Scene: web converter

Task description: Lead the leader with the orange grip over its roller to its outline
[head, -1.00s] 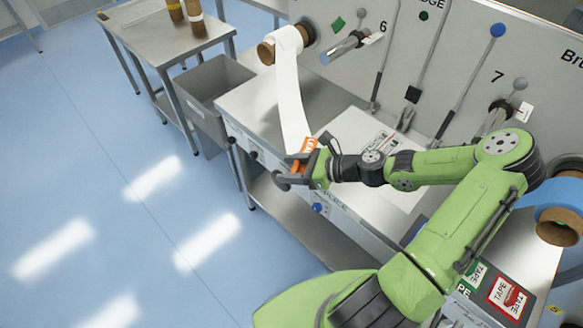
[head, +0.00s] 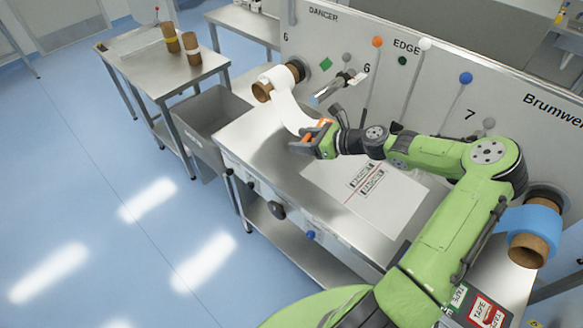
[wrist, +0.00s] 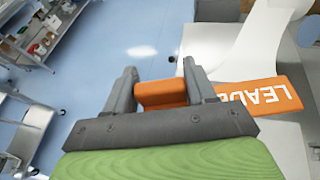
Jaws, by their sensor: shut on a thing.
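My gripper (head: 314,144) is shut on the orange grip (wrist: 262,96) of the leader. In the wrist view the grip lies between the two fingers and sticks out to the right, with white letters "LEAD" on it. The white leader web (head: 290,112) hangs slack from the roll (head: 277,83) on the upper left spindle down to my gripper. A metal roller (head: 333,87) stands out of the panel to the right of that roll, near a label 6. The web is not around this roller. A printed white sheet area with two labels (head: 368,181) lies on the bench top.
The grey upright panel (head: 400,75) carries rods with orange, white and blue knobs. A blue roll (head: 531,225) is on the right spindle. A grey bin (head: 207,115) and a table with cores (head: 150,62) stand at left. The bench top (head: 270,150) is mostly clear.

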